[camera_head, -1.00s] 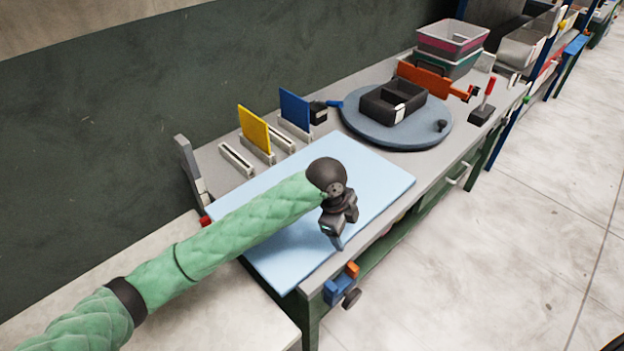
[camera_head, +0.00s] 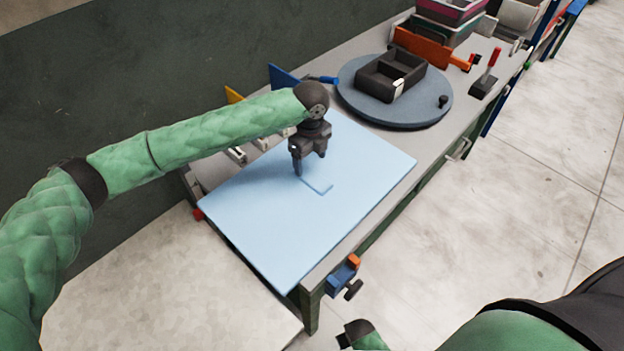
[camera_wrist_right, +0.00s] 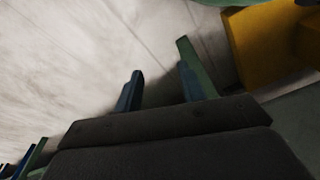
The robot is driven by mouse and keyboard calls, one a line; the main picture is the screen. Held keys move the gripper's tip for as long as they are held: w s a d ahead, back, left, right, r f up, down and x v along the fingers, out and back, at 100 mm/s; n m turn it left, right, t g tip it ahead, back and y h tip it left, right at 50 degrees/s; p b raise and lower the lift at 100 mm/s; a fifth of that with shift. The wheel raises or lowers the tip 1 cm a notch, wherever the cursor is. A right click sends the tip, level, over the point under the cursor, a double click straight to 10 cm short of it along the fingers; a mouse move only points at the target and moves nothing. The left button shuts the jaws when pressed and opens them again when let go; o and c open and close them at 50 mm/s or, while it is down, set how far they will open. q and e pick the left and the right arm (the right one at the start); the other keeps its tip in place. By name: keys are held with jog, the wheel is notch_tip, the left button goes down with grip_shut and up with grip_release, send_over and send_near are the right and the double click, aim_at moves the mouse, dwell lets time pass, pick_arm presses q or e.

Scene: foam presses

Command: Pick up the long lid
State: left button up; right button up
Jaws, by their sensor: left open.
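A small flat light blue piece (camera_head: 318,186) lies on the light blue mat (camera_head: 270,235); it is nearly the mat's colour, and I cannot tell for sure that it is the long lid. My left gripper (camera_head: 297,172) points down just beside its far-left end, open, with the fingers close above or at the mat; I cannot tell if they touch. My right gripper (camera_wrist_right: 160,58) is open and empty over the pale floor in the right wrist view.
A round grey turntable (camera_head: 420,113) bears a black divided box (camera_head: 375,82). A red-handled clamp (camera_head: 485,80) stands to its right. Blue (camera_head: 283,77) and yellow (camera_head: 234,95) panels stand behind my left arm. A blue clamp (camera_head: 340,278) grips the bench's front edge. Much of the mat is clear.

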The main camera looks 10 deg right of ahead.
aim_at(312, 177)
pick_arm(q)
jog(key=f+p, duration=0.1)
jog(key=f, duration=0.1)
jog(key=f+p, duration=0.1)
jog(key=f, duration=0.1)
jog(key=shift+s+d+p, duration=0.2)
jog(key=shift+d+p, duration=0.05)
jog(key=shift+p, duration=0.05)
jog(key=shift+f, duration=0.7)
pick_arm(e)
notch_tip(312, 177, down, 6)
jog(key=s+d, duration=0.2)
jog(key=shift+f+t, duration=0.2)
jog(key=shift+t, duration=0.1)
jog(key=shift+d, duration=0.1)
pick_arm(q)
jog(key=c, duration=1.1)
pick_arm(e)
jog(key=shift+w, duration=0.1)
pick_arm(q)
jog(key=shift+r, duration=0.1)
pick_arm(e)
jog(key=shift+r, duration=0.1)
